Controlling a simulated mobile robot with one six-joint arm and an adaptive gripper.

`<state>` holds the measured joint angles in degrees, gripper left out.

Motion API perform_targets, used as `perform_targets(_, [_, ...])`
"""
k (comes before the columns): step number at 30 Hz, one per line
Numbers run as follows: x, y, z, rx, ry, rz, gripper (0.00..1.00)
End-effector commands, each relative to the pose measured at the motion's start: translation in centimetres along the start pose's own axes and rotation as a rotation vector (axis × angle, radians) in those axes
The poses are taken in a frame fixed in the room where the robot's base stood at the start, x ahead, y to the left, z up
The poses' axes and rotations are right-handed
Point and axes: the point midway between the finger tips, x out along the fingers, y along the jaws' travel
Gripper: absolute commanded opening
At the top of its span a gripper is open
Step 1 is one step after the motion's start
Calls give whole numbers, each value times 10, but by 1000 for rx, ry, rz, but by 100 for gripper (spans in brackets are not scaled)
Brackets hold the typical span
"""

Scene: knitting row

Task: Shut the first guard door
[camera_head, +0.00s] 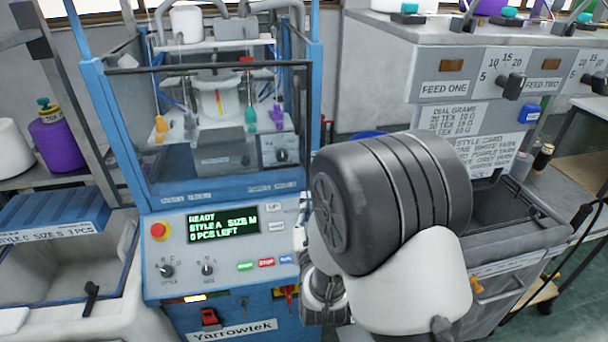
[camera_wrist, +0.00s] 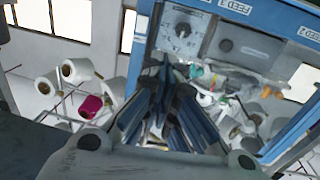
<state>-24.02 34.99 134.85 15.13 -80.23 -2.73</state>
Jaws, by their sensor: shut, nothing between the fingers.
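The knitting machine (camera_head: 90,85) has a blue frame and stands left of centre in the head view. Its guard door, a clear panel with a dark top rail (camera_head: 185,68), spans the front of the work space. I cannot tell exactly how far it stands open. My gripper (camera_wrist: 170,95) is shut and empty in the wrist view, pointing toward the machine's blue frame and dial box (camera_wrist: 182,32). In the head view my arm hides most of the gripper and the machine's right front.
A control panel (camera_head: 160,285) below the door has a red stop button (camera_head: 159,231) and a lit screen (camera_head: 223,226) reading READY. A blue-rimmed bin (camera_head: 50,275) stands left. A grey feed cabinet (camera_head: 375,70) stands right, with a dark bin (camera_head: 515,208) below.

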Motion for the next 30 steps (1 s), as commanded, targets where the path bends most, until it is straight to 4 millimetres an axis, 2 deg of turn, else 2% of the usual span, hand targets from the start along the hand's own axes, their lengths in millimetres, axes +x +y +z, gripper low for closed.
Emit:
perform_targets(9, [70, 0, 0, 1, 2, 0, 0])
perform_targets(15, [100, 0, 1, 2, 0, -2, 0])
perform_targets(21, [112, 0, 0, 2, -1, -2, 0])
perform_targets(30, [113, 0, 0, 2, -1, -2, 0])
